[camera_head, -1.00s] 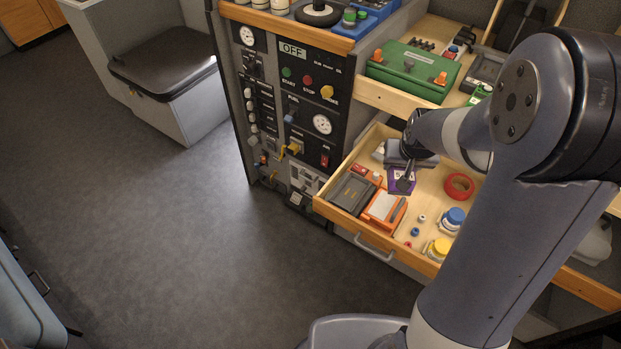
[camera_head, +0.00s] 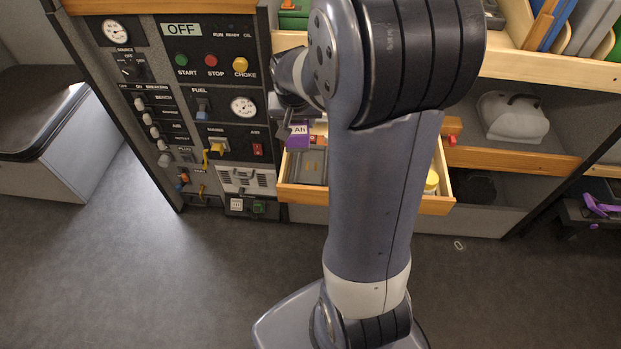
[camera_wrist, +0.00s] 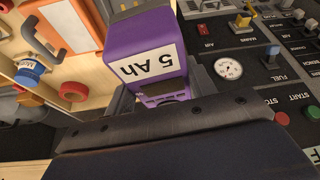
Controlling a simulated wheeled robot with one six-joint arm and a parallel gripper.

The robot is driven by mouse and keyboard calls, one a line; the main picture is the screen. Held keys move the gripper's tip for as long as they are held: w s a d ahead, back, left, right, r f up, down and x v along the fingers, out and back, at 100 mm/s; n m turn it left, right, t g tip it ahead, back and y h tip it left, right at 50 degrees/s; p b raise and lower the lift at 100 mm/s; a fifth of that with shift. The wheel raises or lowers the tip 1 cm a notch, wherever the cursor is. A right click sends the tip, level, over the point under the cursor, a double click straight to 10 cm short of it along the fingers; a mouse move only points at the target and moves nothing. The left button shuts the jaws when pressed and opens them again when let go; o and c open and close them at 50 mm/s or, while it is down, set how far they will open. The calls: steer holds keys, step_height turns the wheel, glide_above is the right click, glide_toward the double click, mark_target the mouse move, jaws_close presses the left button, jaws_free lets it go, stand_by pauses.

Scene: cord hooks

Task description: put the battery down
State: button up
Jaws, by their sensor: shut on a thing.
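The battery is a purple block with a white "5 Ah" label. In the head view the battery (camera_head: 297,138) hangs at my gripper, above the left part of the open drawer. In the wrist view the battery (camera_wrist: 148,55) fills the upper middle, in front of the gripper. My gripper (camera_head: 287,122) is shut on the battery; its fingers are mostly hidden in both views. The open drawer (camera_head: 425,204) lies below, largely hidden behind my arm. In the wrist view, an orange tray (camera_wrist: 66,24), a red tape ring (camera_wrist: 73,91) and a blue-capped jar (camera_wrist: 30,72) lie in the drawer.
The control panel (camera_head: 200,100) with switches, gauges and an OFF display stands directly left of the battery. Shelves with a wooden edge (camera_head: 550,68) and a grey cover (camera_head: 512,117) are at right.

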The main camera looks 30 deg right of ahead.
steer(key=shift+m+h, duration=0.4)
steer(key=shift+m, duration=0.5)
steer(key=d+f+b, duration=0.1)
steer(key=f, duration=0.3)
steer(key=d+f+b, duration=0.1)
steer(key=f+b, duration=0.1)
steer(key=f, duration=0.2)
steer(key=s+d+f+b, duration=0.1)
steer(key=f+b, duration=0.1)
steer(key=f, duration=0.2)
steer(key=shift+s+d+f, duration=0.1)
steer(key=shift+d+f, duration=0.1)
steer(key=shift+f, duration=0.05)
steer(key=shift+b, duration=0.3)
steer(key=shift+f, duration=0.25)
steer(key=o, duration=1.3)
steer(key=shift+r, duration=0.15)
